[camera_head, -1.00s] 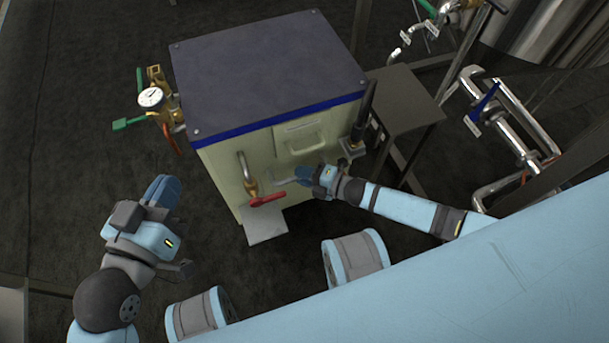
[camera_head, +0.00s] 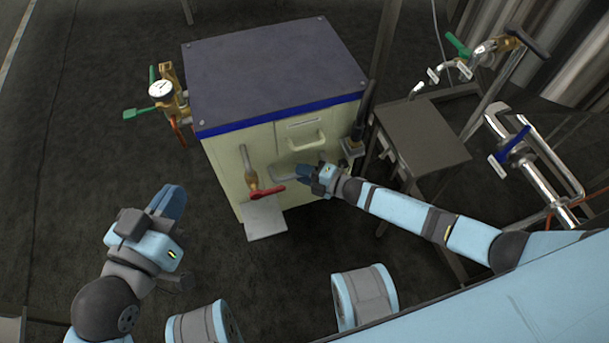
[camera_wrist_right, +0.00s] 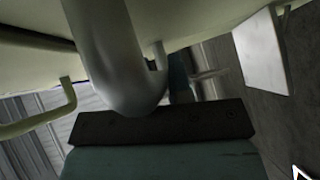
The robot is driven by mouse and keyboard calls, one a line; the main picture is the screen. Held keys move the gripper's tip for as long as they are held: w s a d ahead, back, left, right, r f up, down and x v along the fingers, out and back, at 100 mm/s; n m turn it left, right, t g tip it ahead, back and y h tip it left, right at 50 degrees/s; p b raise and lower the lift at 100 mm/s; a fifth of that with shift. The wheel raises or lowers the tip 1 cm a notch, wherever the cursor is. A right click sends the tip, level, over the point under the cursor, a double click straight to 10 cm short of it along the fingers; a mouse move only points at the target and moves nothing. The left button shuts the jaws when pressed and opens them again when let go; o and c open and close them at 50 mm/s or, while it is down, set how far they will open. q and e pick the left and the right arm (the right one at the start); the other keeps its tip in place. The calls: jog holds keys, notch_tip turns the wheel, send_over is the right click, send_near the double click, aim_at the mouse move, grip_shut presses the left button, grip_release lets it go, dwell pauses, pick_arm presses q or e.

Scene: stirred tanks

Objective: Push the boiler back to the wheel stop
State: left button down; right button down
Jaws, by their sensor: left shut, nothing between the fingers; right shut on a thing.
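The boiler (camera_head: 275,70) is a cream cabinet with a dark grey top and a blue band, standing upright on the dark floor. My right gripper (camera_head: 305,174) is at its front, shut on a grey bar handle (camera_head: 285,172). In the right wrist view the bent grey bar (camera_wrist_right: 112,70) lies close against the dark finger pad; the other finger is mostly hidden. My left gripper (camera_head: 170,202) is shut and empty, left of the boiler's front and apart from it. I cannot make out the wheel stop.
A red-handled drain valve (camera_head: 267,190) sits above a grey plate (camera_head: 265,217) on the boiler's front. A gauge with valves (camera_head: 161,90) sticks out at its left. A dark side table (camera_head: 425,132) stands close at its right, by steel piping (camera_head: 530,165). Floor at left is clear.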

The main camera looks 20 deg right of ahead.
jog(key=shift+w+d+r, duration=0.1)
jog(key=shift+w+r, duration=0.1)
jog(key=shift+w, duration=0.05)
jog(key=c, duration=1.1)
grip_release()
jog(key=shift+o, duration=0.2)
jog(key=shift+s, duration=0.15)
pick_arm(q)
notch_tip(320, 180, up, 6)
jog(key=t+p, duration=0.1)
jog(key=p, duration=0.1)
jog(key=t+p, duration=0.1)
jog(key=p, duration=0.1)
jog(key=shift+s+a+f+n, duration=0.15)
jog(key=shift+f+n, duration=0.1)
jog(key=shift+n, duration=0.15)
pick_arm(e)
jog(key=v, duration=1.3)
jog(key=shift+s+d, duration=0.25)
jog(key=shift+d, duration=0.1)
